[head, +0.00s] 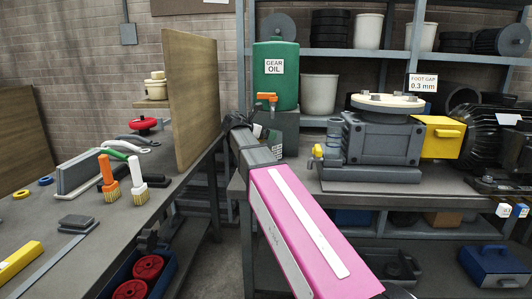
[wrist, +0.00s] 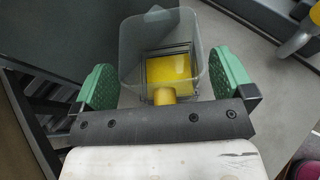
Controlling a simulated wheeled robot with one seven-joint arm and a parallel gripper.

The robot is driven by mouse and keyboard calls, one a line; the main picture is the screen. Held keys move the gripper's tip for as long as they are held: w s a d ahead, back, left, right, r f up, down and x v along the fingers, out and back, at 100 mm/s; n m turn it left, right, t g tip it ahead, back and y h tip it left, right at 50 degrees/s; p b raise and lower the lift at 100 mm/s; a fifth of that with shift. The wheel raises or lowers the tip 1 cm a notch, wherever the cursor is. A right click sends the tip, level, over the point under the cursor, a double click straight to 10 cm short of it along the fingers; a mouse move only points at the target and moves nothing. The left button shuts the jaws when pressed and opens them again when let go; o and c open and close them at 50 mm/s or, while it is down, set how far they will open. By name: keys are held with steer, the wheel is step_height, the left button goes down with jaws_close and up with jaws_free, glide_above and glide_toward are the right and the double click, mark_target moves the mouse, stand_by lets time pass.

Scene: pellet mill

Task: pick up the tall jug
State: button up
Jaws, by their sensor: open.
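A clear, open-topped, square-sided container (wrist: 133,62), which looks like the jug, stands between the two green finger pads in the wrist view. Something yellow shows inside or through it; I cannot tell which. My gripper (wrist: 160,78) is open, with one pad on each side of the container and a visible gap at least on the left. I cannot make out the container in the head view, where my pink arm reaches toward the back bench and hides what is around its end.
A green gear oil drum (head: 276,78) with an orange tap (head: 267,98) stands on a grey block beyond my arm. A grey gearbox (head: 382,143) with a yellow valve (head: 318,151) is to the right. A wooden panel (head: 190,95) rises at the left. The floor between the benches is clear.

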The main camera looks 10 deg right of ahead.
steer(key=shift+c, duration=0.3)
steer(key=c, duration=1.4)
steer(key=shift+r, duration=0.1)
